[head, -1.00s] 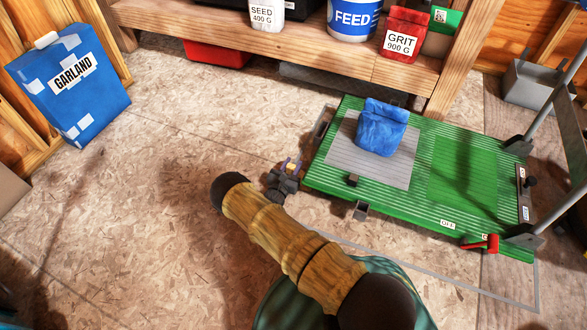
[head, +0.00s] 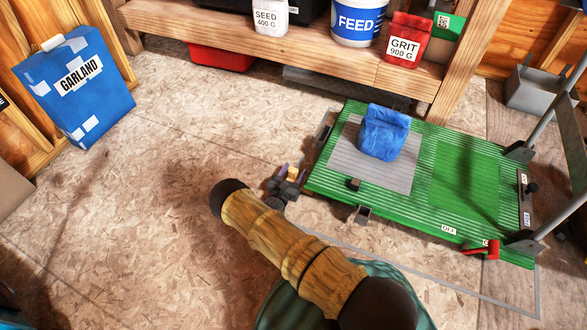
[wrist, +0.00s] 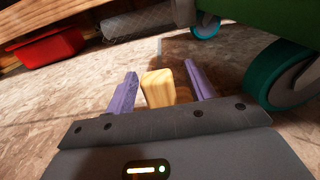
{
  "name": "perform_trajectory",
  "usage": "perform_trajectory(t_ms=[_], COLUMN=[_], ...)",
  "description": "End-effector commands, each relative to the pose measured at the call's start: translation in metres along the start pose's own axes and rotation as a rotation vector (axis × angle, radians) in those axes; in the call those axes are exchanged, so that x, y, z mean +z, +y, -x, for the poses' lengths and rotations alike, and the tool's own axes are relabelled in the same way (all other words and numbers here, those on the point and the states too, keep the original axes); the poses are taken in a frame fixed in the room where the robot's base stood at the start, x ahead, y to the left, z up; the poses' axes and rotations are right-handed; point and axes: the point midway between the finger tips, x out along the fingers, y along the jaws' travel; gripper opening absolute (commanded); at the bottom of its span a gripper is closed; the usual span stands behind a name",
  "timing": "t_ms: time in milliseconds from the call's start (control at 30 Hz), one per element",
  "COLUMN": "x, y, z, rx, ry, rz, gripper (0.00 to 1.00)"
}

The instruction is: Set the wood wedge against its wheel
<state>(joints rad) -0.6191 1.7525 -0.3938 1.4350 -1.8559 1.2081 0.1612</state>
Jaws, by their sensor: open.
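The pale yellow wood wedge (wrist: 158,88) stands on the floor between the fingers of my gripper (wrist: 162,88), with a visible gap to each purple finger. My gripper is open around it. In the head view, the wedge (head: 293,173) and my gripper (head: 292,174) are low beside the left end of the green platform cart (head: 330,180). In the wrist view, a teal-rimmed wheel (wrist: 283,77) is close on the right, apart from the wedge. Another teal wheel (wrist: 205,26) is farther back under the cart. I cannot tell whether the wedge's far end touches anything.
A blue bag (head: 383,132) sits on the cart's grey mat (head: 350,172). A red lever (head: 485,250) is at its front edge. A wooden shelf (head: 330,62) with containers stands behind. A blue GARLAND package (head: 85,105) is at left. The floor (head: 150,200) between is clear.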

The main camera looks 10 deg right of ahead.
Motion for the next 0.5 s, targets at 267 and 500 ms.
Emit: perform_trajectory(t_ms=[267, 500], x=[0.004, 0.002], y=[0.004, 0.004], z=[0.059, 0.098], rx=[0.012, 0.011], ry=[0.002, 0.001], rz=[0.003, 0.001], gripper=[0.54, 0.54])
